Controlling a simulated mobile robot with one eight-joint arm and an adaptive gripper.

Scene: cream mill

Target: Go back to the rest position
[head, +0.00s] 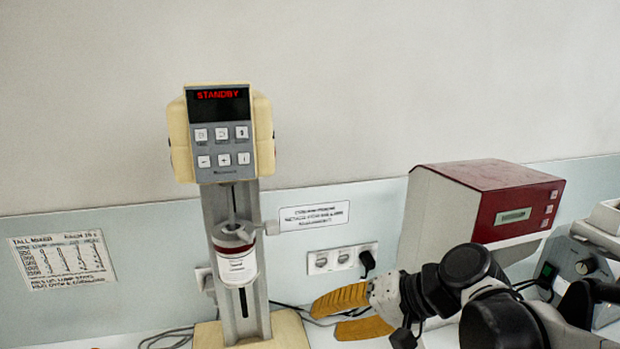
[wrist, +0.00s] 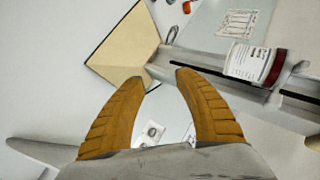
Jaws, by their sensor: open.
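My gripper (head: 350,312) is at the lower middle of the head view, with orange ribbed fingers spread apart and nothing between them. It is to the right of the cream mill (head: 262,140), apart from it. The mill's display reads STANDBY. A white jar (head: 238,266) with a dark red band is held on the mill's column by a clamp. In the wrist view, my open gripper (wrist: 160,80) points past the mill's cream base (wrist: 128,45), and the jar (wrist: 252,65) lies to the right of the fingers.
A red and white box-shaped device (head: 505,190) stands on the right behind my arm. A grey device (head: 585,265) is at the far right. A wall socket (head: 340,258) and loose cables (head: 170,336) are behind and beside the mill. A paper chart (head: 62,260) hangs at left.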

